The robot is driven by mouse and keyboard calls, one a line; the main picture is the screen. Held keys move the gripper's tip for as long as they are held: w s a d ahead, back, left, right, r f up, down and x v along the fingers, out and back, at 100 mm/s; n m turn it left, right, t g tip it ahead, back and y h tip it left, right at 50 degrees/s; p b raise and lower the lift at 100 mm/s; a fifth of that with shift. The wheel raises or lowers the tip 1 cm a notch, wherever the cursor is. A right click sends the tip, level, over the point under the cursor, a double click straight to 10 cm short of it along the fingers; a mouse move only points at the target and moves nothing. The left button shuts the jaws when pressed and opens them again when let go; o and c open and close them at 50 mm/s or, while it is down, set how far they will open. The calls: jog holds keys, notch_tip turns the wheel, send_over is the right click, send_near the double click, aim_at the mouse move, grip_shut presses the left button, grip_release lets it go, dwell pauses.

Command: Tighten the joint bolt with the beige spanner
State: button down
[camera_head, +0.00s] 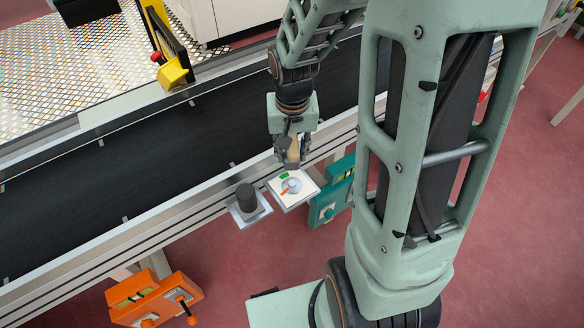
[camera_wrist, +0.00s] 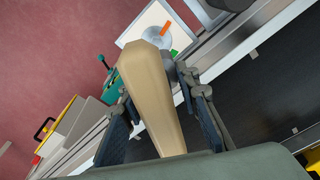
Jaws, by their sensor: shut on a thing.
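My gripper (camera_head: 292,158) hangs over the rail side of the conveyor in the head view. It is shut on the beige spanner (camera_wrist: 157,95), a long tapering beige body between the fingers in the wrist view. The spanner's beige part (camera_head: 293,149) also shows small between the fingers in the head view. Just below the gripper is a white square plate (camera_head: 299,200) with a grey round piece, which may be the joint bolt (camera_head: 292,185), with orange and green marks. In the wrist view the spanner partly covers this plate (camera_wrist: 133,33); whether they touch cannot be told.
A dark cylinder (camera_head: 246,197) stands on a small plate left of the white one. A teal box (camera_head: 326,207) hangs below the rail and an orange box (camera_head: 150,299) stands lower left. The dark conveyor belt (camera_head: 120,185) is clear. A yellow part (camera_head: 174,73) stands at its far edge.

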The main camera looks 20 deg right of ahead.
jog(key=shift+s+f, duration=0.15)
jog(key=shift+f, duration=0.45)
jog(key=shift+f+b, duration=0.1)
jog(key=shift+b, duration=0.25)
jog(key=b, duration=0.5)
send_over(292, 181)
jog(key=shift+s+f, duration=0.1)
jog(key=shift+f, duration=2.7)
jog(key=shift+f, duration=0.2)
jog(key=shift+f, duration=0.2)
dwell(0.4)
jog(key=shift+f+b, duration=0.75)
jog(key=shift+f, duration=0.05)
